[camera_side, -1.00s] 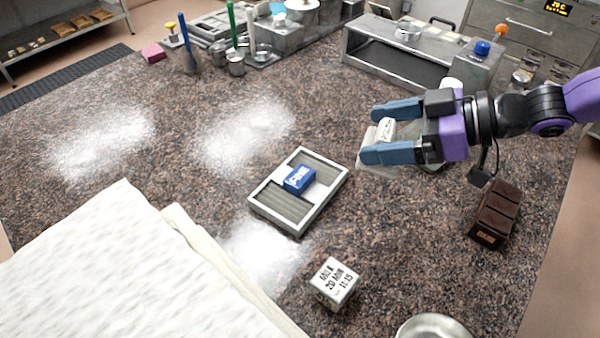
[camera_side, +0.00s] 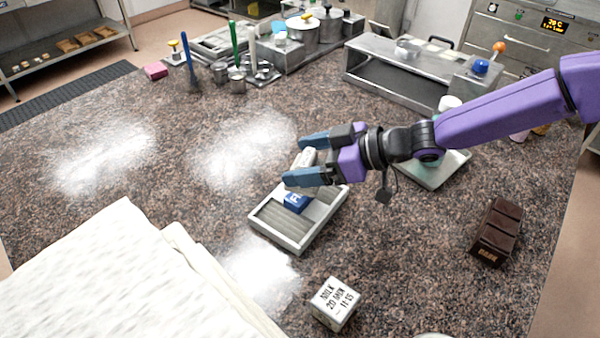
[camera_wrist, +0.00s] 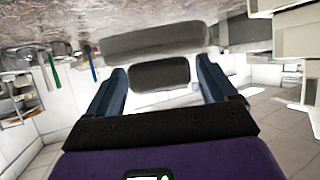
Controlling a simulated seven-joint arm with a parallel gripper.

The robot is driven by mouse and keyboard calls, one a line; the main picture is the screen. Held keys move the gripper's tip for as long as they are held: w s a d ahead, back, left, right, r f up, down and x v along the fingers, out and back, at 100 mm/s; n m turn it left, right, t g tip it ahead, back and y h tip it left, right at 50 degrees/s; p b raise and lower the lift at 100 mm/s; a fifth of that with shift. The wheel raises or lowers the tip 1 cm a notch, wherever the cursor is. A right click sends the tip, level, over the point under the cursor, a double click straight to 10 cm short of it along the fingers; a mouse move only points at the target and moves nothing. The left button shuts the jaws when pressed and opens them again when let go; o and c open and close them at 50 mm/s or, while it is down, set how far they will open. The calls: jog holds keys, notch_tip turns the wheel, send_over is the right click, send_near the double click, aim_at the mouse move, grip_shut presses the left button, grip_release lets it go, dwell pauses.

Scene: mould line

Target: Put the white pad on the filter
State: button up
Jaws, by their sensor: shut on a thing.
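The white pad (camera_side: 307,157) is a small white block with dark marks, held between the blue fingers of my gripper (camera_side: 307,160). In the side view it appears over the back part of the filter (camera_side: 270,232), a pale-framed tray with grey ribbed panels. I cannot tell whether the pad touches it. A blue block with white lettering (camera_side: 295,201) sits on the filter, partly hidden by the near finger. In the wrist view my gripper (camera_wrist: 162,78) has its fingers either side of a dark, shaded block.
A white cube with black lettering (camera_side: 335,303) stands in front of the filter. A dark brown block (camera_side: 497,232) is at right. A pale flat plate (camera_side: 437,175) lies under my arm. White cloth (camera_side: 120,275) covers the front left. The counter left of the filter is clear.

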jog(key=shift+w+a+f, duration=0.45)
jog(key=shift+a+f, duration=0.05)
jog(key=shift+f, duration=0.25)
jog(key=shift+w+a+f, duration=0.1)
jog(key=shift+f, duration=1.6)
jog(key=o, duration=0.9)
jog(key=shift+f, duration=0.15)
jog(key=shift+c, duration=0.2)
jog(key=shift+d+r, duration=0.25)
jog(key=shift+r, duration=0.05)
jog(key=v, duration=1.1)
jog(key=shift+d, duration=0.2)
jog(key=shift+d+r, duration=0.1)
